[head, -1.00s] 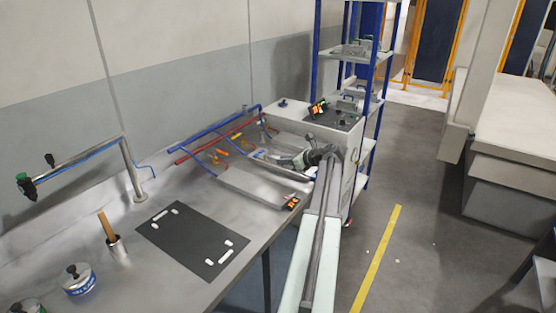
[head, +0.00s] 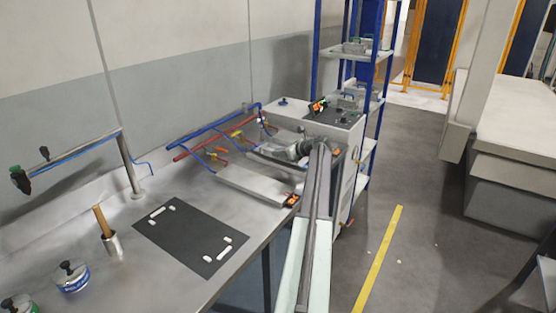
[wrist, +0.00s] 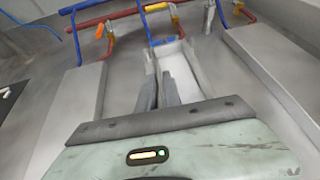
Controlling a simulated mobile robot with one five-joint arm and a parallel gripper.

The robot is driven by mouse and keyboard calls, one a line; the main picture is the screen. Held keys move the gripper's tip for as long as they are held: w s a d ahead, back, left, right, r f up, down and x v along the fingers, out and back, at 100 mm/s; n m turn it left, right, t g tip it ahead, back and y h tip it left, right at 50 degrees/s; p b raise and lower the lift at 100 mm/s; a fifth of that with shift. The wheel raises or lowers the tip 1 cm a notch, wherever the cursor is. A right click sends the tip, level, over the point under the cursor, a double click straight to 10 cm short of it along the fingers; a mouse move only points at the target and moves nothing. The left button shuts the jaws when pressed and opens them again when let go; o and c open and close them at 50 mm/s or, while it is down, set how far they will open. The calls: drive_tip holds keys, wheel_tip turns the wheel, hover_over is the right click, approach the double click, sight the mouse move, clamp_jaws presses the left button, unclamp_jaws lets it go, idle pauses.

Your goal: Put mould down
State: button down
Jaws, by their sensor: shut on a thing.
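My gripper (head: 284,154) reaches left over the workbench (head: 180,205), in the gap between a light flat plate and a white cabinet. In the wrist view its two dark fingers (wrist: 160,92) are close together, shut on a narrow part of what appears to be the mould (wrist: 181,78). The mould shows as a long, pale grey metal body past and beside the fingers. My arm hides most of it in the head view. I cannot tell whether its underside touches the bench.
The flat plate (head: 250,184) lies in front; the white cabinet (head: 340,117) stands behind. Blue and red pipes (head: 205,140) with yellow valves run along the wall side. A black mat (head: 185,236) with white marks lies nearer. A blue-framed shelf (head: 350,58) holds several metal blocks.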

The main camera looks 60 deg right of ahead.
drive_tip(key=shift+f, duration=0.3)
drive_tip(key=c, duration=1.5)
unclamp_jaws()
drive_tip(key=shift+s+r+p, duration=0.15)
drive_tip(key=shift+s+p, duration=0.05)
drive_tip(key=shift+p, duration=0.1)
drive_tip(key=p+v, duration=0.4)
drive_tip(key=v, duration=0.6)
drive_tip(key=shift+s+a+r+p, duration=0.1)
drive_tip(key=shift+s+r+p, duration=0.15)
drive_tip(key=shift+p, duration=0.1)
drive_tip(key=shift+s+r, duration=0.1)
drive_tip(key=shift+s, duration=0.4)
